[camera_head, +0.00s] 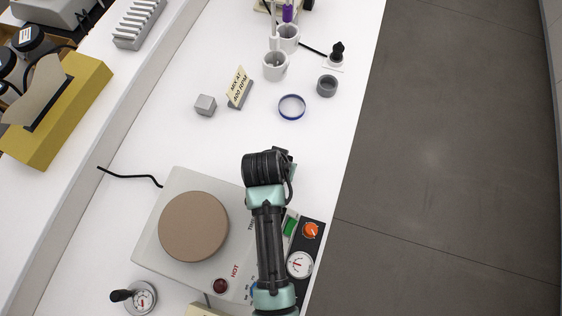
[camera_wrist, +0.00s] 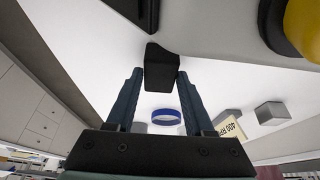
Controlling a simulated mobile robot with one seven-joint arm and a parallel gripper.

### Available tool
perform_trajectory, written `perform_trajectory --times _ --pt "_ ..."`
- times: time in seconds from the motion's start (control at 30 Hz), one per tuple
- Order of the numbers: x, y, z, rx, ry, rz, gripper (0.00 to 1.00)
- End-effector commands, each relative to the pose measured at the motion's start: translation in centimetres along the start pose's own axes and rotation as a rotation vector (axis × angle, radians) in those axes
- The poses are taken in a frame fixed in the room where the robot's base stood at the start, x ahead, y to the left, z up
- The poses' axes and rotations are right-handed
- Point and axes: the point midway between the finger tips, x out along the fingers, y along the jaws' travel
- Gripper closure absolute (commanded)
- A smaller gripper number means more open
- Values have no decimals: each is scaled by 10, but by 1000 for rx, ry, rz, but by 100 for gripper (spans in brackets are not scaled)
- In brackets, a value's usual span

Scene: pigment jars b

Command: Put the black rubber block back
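The black rubber block (camera_wrist: 160,68) is a dark, angular piece between my gripper's fingertips in the wrist view. My gripper (camera_wrist: 160,72) has a fingertip against each side of it and appears closed on it. The block appears held above the white bench (camera_head: 225,140); its exact height is unclear. In the head view my arm and wrist cover the fingers and the block, above the far right corner of the hotplate (camera_head: 165,230).
Beyond the hotplate stand a grey cube (camera_head: 205,105), a lettered card (camera_head: 239,88), a blue-rimmed ring (camera_head: 291,107), a grey cup (camera_head: 327,86) and white mugs (camera_head: 275,66). A control box with an orange knob (camera_head: 311,230) lies near the bench's right edge.

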Motion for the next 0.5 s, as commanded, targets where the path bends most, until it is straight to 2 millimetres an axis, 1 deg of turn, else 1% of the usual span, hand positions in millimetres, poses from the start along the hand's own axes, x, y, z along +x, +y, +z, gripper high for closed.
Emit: perform_trajectory --times 0.03,0.1,0.13,0.37,0.5 --pt "0 0 0 0 0 0 36" --pt "0 0 0 0 0 0 24" --pt "0 0 0 0 0 0 21" --pt "0 0 0 0 0 0 21" --pt "-5 0 -2 0 1 -1 21"
